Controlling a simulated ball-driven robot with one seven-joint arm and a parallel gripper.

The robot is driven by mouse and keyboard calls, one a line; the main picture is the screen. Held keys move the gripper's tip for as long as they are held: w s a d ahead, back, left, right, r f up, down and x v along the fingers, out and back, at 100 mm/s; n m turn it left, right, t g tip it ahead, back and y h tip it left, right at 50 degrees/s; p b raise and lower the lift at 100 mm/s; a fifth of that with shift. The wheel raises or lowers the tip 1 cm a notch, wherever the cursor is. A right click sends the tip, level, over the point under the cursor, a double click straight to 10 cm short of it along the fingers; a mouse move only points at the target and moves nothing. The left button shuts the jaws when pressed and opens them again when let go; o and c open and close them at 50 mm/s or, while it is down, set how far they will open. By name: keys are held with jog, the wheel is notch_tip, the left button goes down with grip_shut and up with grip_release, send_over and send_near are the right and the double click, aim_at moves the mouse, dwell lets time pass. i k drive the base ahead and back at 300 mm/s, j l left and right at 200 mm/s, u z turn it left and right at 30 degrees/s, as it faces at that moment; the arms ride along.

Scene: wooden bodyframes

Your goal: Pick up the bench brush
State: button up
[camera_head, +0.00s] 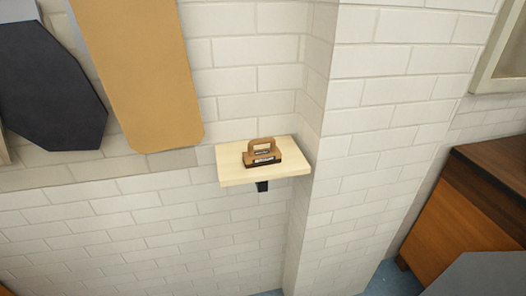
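A small brush-like object with a brown looped handle and a dark base (261,154), which looks like the bench brush, sits upright on a pale wooden wall shelf (230,176). It stands near the middle of the shelf. A light label shows on its front side. My gripper is not in view.
The shelf juts from a white brick wall (130,215), close to a protruding brick pillar (345,150) on its right. A dark bracket (262,186) shows beneath it. A tan panel (145,75) and a dark panel (50,90) hang at left. A wooden cabinet (455,225) stands at right.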

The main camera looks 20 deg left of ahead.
aim_at(252, 159)
jog(key=i+l, duration=0.2)
jog(key=i, duration=0.35)
jog(key=i+u, duration=0.15)
jog(key=u, duration=0.25)
jog(key=i+l+u, duration=0.15)
jog(key=u, duration=0.2)
jog(key=i+l+u, duration=0.1)
jog(key=u, duration=0.3)
